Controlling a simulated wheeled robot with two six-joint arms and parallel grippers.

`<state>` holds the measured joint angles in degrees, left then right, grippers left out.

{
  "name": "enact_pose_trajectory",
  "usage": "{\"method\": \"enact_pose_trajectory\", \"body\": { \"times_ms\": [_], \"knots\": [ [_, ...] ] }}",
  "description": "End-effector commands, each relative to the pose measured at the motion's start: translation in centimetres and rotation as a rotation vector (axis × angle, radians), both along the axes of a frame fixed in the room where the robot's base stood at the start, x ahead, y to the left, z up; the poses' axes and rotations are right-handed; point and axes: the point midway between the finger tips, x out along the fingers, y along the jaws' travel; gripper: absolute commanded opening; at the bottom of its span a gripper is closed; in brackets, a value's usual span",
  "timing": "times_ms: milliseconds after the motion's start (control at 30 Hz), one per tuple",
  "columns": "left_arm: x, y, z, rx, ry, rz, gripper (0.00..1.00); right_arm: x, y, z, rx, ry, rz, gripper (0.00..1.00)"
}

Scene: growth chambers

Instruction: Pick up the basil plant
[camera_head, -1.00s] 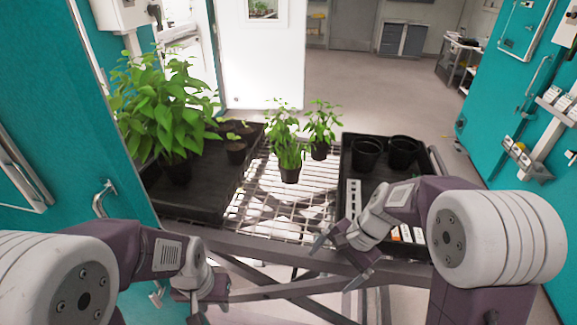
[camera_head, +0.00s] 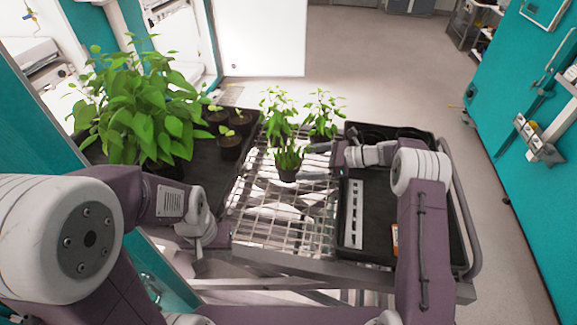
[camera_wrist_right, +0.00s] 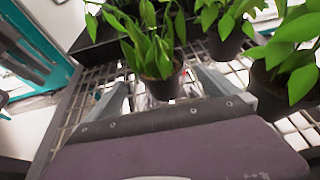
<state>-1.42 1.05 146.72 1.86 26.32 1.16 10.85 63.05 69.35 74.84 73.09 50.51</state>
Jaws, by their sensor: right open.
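Three potted plants stand on the wire shelf. The front one (camera_head: 289,160) has narrow upright leaves and a black pot; it also shows in the right wrist view (camera_wrist_right: 155,50). Behind it are a broad-leaved plant (camera_head: 277,103) and another broad-leaved plant (camera_head: 323,112) to the right. I cannot tell for certain which is basil. My right gripper (camera_head: 313,163) is open and empty, just right of the front pot. In the right wrist view its fingers (camera_wrist_right: 163,92) lie either side of that pot, without visible grip. My left gripper (camera_head: 198,235) is low at the shelf's front left, its jaws unclear.
A large leafy plant (camera_head: 140,110) and several small seedling pots (camera_head: 229,138) occupy the left black tray (camera_head: 207,170). A right black tray (camera_head: 383,225) holds a white strip (camera_head: 354,215) and dark pots. The front of the wire shelf (camera_head: 275,215) is bare.

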Motion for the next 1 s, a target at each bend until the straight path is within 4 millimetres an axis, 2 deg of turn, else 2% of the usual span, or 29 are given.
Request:
{"method": "enact_pose_trajectory", "body": {
  "times_ms": [100, 267, 400, 500, 767, 800, 1000],
  "knots": [
    [0.0, 0.0, 1.0, 0.0, 0.0, 0.0, 0.36, 0.3, 1.9, -0.5, -0.001, 0.001, 0.004, 1.0],
    [0.0, 0.0, 1.2, 0.0, -0.001, 0.0, 0.36, 0.5, 2.7, -1.0, -0.001, 0.0, 0.003, 1.0],
    [0.0, 0.0, 2.7, 0.0, -0.001, 0.0, 0.36, 0.8, 5.0, -1.9, -0.001, 0.003, 0.006, 1.0],
    [0.0, 0.0, 2.9, 0.0, -0.001, 0.0, 0.36, 1.2, 6.3, -2.8, -0.002, 0.0, 0.004, 1.0],
    [0.0, 0.0, 2.9, 0.0, -0.001, 0.0, 0.36, 1.4, 7.0, -3.2, -0.002, -0.001, 0.002, 1.0],
    [0.0, 0.0, 2.8, 0.0, 0.0, 0.0, 0.36, 1.4, 7.0, -3.2, -0.002, -0.001, 0.002, 0.97],
    [0.0, 0.0, 2.9, 0.0, -0.001, 0.0, 0.36, 1.4, 6.9, -3.2, -0.002, -0.001, 0.003, 0.41]
  ]
}}
